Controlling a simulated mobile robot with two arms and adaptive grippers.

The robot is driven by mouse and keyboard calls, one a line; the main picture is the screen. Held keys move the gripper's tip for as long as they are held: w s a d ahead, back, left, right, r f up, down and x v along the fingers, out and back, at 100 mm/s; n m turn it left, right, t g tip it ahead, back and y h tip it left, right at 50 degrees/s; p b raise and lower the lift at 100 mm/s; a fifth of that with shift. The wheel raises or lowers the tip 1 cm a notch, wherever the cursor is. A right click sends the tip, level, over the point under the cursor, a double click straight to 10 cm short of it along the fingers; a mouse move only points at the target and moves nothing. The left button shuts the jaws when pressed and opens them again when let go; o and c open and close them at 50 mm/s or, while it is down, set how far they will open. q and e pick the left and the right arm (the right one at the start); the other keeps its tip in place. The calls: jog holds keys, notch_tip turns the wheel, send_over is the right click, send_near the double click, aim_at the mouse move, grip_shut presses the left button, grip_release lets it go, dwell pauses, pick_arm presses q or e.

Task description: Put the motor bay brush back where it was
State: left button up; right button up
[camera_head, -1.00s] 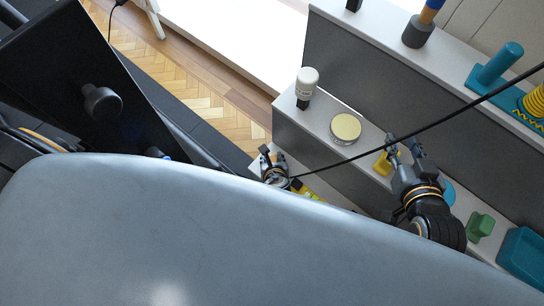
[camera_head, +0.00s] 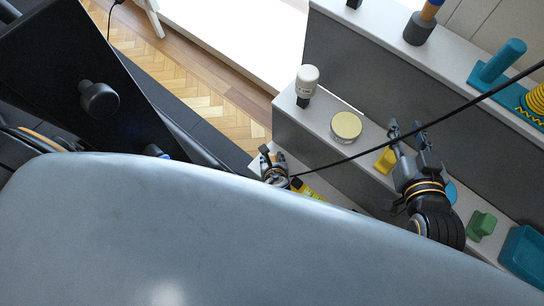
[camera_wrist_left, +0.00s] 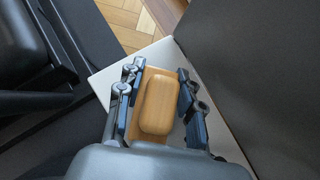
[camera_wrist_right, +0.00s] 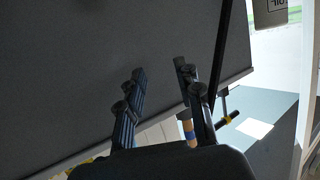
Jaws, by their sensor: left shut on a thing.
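A tan wooden block with a rounded raised top, which looks like the brush (camera_wrist_left: 160,103), sits between the fingers of my left gripper (camera_wrist_left: 160,72) in the left wrist view. The fingers press on its two sides; its underside and any bristles are hidden. A light shelf surface lies below it. In the head view my left gripper (camera_head: 270,158) is low beside the near end of the grey stepped shelf, partly hidden by my body. My right gripper (camera_head: 408,130) is over the lower shelf step, its fingers apart. The right wrist view shows its fingers (camera_wrist_right: 160,68) apart with nothing between them.
The lower step (camera_head: 287,108) holds a white-topped item (camera_head: 307,79), a round tin (camera_head: 346,126), a yellow block (camera_head: 384,162), a green block (camera_head: 481,226) and a teal tray (camera_head: 522,257). A yellow-and-black item (camera_head: 309,190) is near my left gripper. A black cable (camera_head: 350,158) crosses the view.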

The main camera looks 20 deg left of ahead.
pick_arm(q)
jog(key=shift+f, duration=0.15)
pick_arm(e)
jog(key=shift+w+r, duration=0.15)
jog(key=shift+r, duration=0.1)
jog(key=shift+a+r+t, duration=0.1)
jog(key=shift+r+t, duration=0.1)
jog(key=shift+t, duration=0.1)
pick_arm(q)
jog(key=o, duration=1.3)
jog(key=o, duration=0.3)
